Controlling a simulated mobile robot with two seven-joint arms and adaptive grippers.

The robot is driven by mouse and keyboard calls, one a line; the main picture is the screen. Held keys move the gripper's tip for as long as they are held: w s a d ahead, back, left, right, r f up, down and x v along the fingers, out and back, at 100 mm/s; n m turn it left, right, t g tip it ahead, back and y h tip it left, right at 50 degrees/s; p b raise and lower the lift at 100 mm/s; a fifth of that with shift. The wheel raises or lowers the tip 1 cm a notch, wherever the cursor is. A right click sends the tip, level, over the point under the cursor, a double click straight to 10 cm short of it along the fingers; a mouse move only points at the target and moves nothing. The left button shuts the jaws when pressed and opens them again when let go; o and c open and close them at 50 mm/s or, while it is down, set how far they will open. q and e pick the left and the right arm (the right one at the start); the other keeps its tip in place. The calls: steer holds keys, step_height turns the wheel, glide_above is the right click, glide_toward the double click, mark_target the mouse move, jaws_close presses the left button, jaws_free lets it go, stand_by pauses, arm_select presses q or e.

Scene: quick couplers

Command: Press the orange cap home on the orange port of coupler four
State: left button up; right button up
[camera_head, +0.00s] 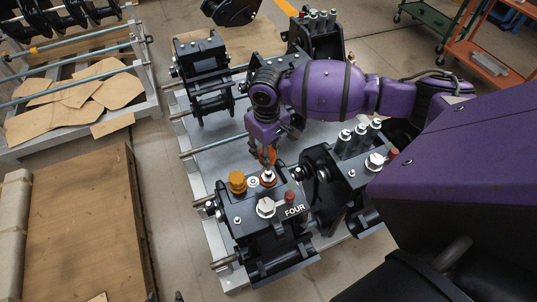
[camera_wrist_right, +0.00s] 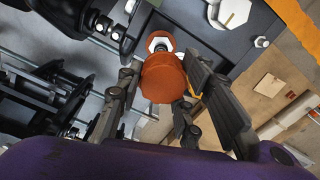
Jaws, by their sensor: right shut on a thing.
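Coupler four (camera_head: 262,225), a black block labelled FOUR, stands at the front of the frame in the head view. On its top is a silver port (camera_head: 268,176) with an orange-red ring at its base. My right gripper (camera_head: 267,152) is above this port, its fingers pointing down. It is shut on the orange cap (camera_wrist_right: 163,78), which shows between the fingers in the wrist view. The silver port end (camera_wrist_right: 160,42) appears just beyond the cap there. I cannot tell whether cap and port touch. My left gripper is not in view.
An amber cap (camera_head: 237,182), a large hex bolt (camera_head: 266,207) and a red cap (camera_head: 290,197) stand close around the port. Another black coupler (camera_head: 335,185) is just to the right. More couplers stand behind on the metal rack (camera_head: 213,160).

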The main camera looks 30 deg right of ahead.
steer(key=shift+s+d, duration=0.2)
steer(key=shift+d, duration=0.05)
steer(key=shift+w+a+r+p, duration=0.1)
steer(key=shift+r+p, duration=0.05)
steer(key=shift+p, duration=0.15)
step_height(320, 180, down, 5)
steer(key=shift+r+b, duration=0.1)
steer(key=shift+b, duration=0.55)
steer(key=shift+f, duration=0.65)
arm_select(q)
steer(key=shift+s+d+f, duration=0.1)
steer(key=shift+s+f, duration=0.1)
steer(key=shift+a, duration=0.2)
arm_select(e)
steer(key=shift+f, duration=0.3)
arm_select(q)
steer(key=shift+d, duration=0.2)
arm_select(e)
steer(key=shift+f, duration=0.3)
